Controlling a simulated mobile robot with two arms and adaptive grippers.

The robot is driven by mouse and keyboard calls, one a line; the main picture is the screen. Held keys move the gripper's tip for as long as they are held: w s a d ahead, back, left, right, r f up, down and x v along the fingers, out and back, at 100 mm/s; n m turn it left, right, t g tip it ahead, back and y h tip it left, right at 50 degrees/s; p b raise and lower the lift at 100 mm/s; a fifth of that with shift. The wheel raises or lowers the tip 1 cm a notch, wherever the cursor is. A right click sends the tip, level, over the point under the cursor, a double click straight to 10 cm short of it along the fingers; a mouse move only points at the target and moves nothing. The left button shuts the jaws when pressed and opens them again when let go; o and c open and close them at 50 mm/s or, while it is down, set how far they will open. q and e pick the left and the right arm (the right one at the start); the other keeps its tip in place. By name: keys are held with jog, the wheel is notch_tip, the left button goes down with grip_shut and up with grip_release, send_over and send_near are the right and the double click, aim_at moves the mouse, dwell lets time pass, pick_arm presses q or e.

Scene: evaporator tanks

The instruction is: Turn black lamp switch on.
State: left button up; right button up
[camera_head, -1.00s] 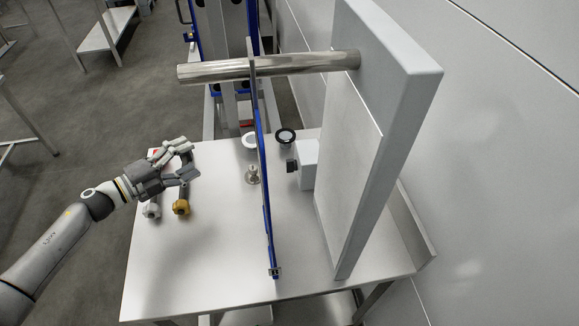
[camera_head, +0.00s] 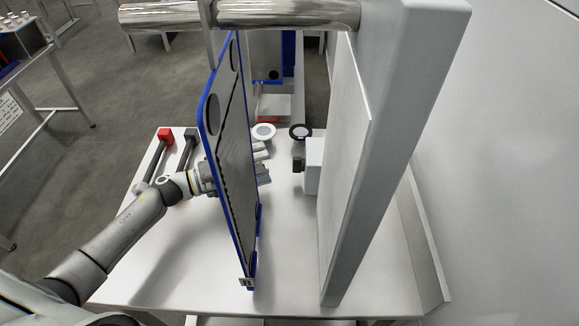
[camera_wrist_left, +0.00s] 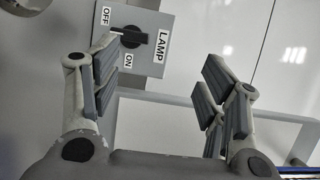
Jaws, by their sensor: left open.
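The black lamp switch (camera_head: 298,165) is a knob on a light grey box (camera_head: 313,160), facing left in the head view. In the left wrist view, the knob (camera_wrist_left: 133,38) sits between OFF, ON and LAMP labels. Its white-marked end lies near OFF. My left gripper (camera_head: 263,165) is a short way left of the knob, partly hidden by the blue-edged panel (camera_head: 232,165). In the wrist view, its fingers (camera_wrist_left: 163,75) are spread and empty. The knob appears beyond the left-hand finger, with no visible contact. My right gripper is not in view.
The upright blue-edged panel stands across my left forearm. A thick grey wall slab (camera_head: 400,130) rises on the right. A metal pipe (camera_head: 240,14) crosses above. Round gauge-like discs (camera_head: 263,131) and red and dark-grey handles (camera_head: 165,136) are farther back. The front tabletop (camera_head: 180,265) is clear.

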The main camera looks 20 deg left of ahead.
aim_at(299, 165)
pick_arm(q)
jog(key=f, duration=0.2)
jog(key=d+f, duration=0.1)
jog(key=shift+w+f+p, duration=0.3)
jog(key=shift+w+f, duration=0.05)
jog(key=p+x, duration=0.1)
jog(key=x, duration=0.5)
jog(key=shift+w+d+f, duration=0.15)
jog(key=shift+d, duration=0.05)
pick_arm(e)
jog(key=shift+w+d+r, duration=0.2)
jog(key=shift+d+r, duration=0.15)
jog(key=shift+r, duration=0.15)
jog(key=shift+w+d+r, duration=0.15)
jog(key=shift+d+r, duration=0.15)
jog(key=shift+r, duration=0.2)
pick_arm(q)
jog(key=c, duration=1)
jog(key=shift+p, duration=0.4)
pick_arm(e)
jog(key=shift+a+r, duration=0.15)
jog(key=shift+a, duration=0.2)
